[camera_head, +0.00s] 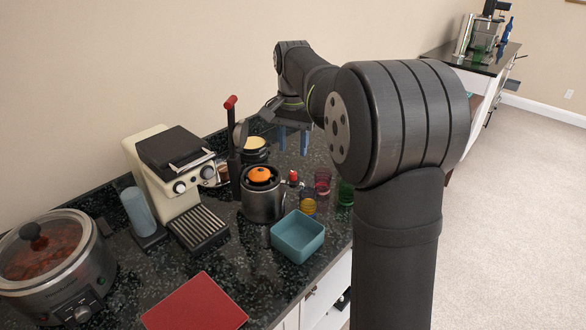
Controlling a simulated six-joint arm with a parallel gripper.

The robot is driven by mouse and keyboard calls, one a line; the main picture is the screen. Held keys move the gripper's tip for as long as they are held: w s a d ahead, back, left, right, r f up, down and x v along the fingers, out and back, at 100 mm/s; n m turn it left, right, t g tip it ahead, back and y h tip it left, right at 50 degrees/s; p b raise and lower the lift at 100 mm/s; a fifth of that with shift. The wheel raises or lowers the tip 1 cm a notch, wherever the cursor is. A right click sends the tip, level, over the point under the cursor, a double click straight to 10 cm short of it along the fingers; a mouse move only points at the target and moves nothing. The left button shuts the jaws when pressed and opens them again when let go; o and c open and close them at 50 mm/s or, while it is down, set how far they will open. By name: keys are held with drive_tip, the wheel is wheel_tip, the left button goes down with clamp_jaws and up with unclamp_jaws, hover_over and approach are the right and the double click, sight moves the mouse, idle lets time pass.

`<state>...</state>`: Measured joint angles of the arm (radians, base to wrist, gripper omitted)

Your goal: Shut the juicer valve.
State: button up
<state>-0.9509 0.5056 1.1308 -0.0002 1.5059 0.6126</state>
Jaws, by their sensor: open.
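The juicer (263,203) is a steel pot-shaped body with an orange piece (260,175) in its top and a dark upright lever with a red handle (231,102) behind it. A small red knob (293,175) sticks out at the juicer's right side and appears to be the valve; its setting is too small to tell. My gripper (292,141) has blue fingers pointing down, apart from each other and empty. In the picture it is above and slightly right of the juicer, apart from the red knob.
Near the knob stand an amber glass (308,204), a red glass (322,181) and a green glass (345,192). A teal square bowl (298,235) sits in front. A coffee machine (165,175), a slow cooker (50,262) and a red board (195,304) are left on the dark counter.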

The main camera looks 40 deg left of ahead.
sight(293, 172)
wheel_tip(293, 172, down, 8)
drive_tip(key=shift+c, duration=0.4)
clamp_jaws()
